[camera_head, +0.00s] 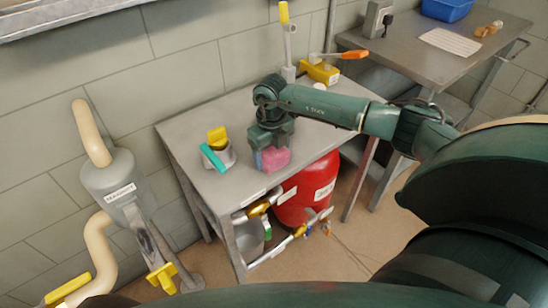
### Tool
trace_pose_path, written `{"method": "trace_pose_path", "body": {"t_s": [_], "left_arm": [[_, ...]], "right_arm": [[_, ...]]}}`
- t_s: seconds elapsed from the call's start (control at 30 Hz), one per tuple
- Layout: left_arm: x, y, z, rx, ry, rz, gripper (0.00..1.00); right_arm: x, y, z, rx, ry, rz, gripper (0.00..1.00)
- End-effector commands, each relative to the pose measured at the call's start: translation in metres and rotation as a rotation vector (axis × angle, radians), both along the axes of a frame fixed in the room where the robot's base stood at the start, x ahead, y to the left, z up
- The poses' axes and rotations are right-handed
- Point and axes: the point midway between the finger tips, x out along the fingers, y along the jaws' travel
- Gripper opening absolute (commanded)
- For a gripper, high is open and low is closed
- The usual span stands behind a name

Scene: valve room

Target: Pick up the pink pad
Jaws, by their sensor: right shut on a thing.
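The pink pad (276,159) is on the grey metal table (190,126), near its front edge. A bluish strip shows along its left side. My right gripper (264,150) points down over the pad from above and is shut on it. The gripper body hides the pad's upper part, and I cannot tell if the pad touches the tabletop. My left gripper is not in view.
A round fitting with a yellow top and teal handle (215,155) stands left of the pad. A yellow valve with an orange handle (320,70) is behind. A red tank (318,185) stands below. A second table (400,45) holds a blue bin (447,8).

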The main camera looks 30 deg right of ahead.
Motion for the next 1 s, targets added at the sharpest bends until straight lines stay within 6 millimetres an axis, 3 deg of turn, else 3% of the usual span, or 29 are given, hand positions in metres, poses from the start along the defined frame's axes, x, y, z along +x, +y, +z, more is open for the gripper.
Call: {"method": "trace_pose_path", "body": {"t_s": [0.27,0.7,1.0], "left_arm": [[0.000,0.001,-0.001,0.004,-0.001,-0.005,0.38],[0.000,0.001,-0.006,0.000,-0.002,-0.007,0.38],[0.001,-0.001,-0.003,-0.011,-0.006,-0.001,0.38]], "right_arm": [[0.001,-0.001,0.007,-0.001,-0.002,-0.001,0.46],[0.001,0.000,0.086,0.000,-0.003,0.000,0.46],[0.000,0.000,0.101,-0.001,0.001,0.000,0.46]]}}
